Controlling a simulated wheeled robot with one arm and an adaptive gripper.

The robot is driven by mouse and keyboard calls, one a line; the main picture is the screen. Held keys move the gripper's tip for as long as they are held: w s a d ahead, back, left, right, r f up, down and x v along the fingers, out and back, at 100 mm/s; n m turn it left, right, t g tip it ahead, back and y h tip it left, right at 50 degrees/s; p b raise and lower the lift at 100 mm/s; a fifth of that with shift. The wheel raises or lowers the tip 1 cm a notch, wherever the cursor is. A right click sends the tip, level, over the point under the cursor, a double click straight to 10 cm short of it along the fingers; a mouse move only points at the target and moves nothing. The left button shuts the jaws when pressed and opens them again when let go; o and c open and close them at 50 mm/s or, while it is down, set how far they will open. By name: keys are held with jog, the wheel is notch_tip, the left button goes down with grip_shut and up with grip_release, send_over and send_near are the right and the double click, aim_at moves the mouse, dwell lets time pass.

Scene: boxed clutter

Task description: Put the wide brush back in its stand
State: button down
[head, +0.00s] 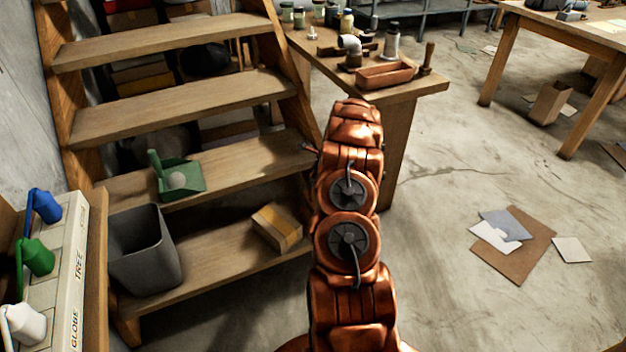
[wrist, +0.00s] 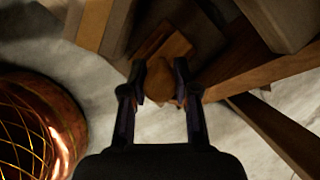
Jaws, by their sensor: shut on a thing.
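In the wrist view my gripper (wrist: 159,88) is shut on a small brown, rounded wooden piece (wrist: 160,76). I take it for the handle of the wide brush, but the picture is dark and its bristles cannot be made out. A flat orange-brown wooden shape (wrist: 170,52) shows just beyond the fingertips; I cannot tell whether it is part of the brush. In the head view my own arm hides the gripper and the held thing. I cannot pick out the brush's stand with certainty in either view.
Wooden steps (head: 175,105) stand left of my arm, bearing a green dustpan (head: 183,180), a grey bin (head: 142,250) and a cardboard box (head: 277,229). A cluttered workbench (head: 400,93) with a terracotta trough (head: 384,75) lies beyond. Papers (head: 515,255) lie on open floor at right.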

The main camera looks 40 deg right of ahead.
jog(key=shift+f, duration=2.7)
dwell(1.0)
dwell(1.0)
jog(key=c, duration=0.8)
grip_release()
jog(key=v, duration=1.2)
jog(key=shift+s+d+f, duration=0.1)
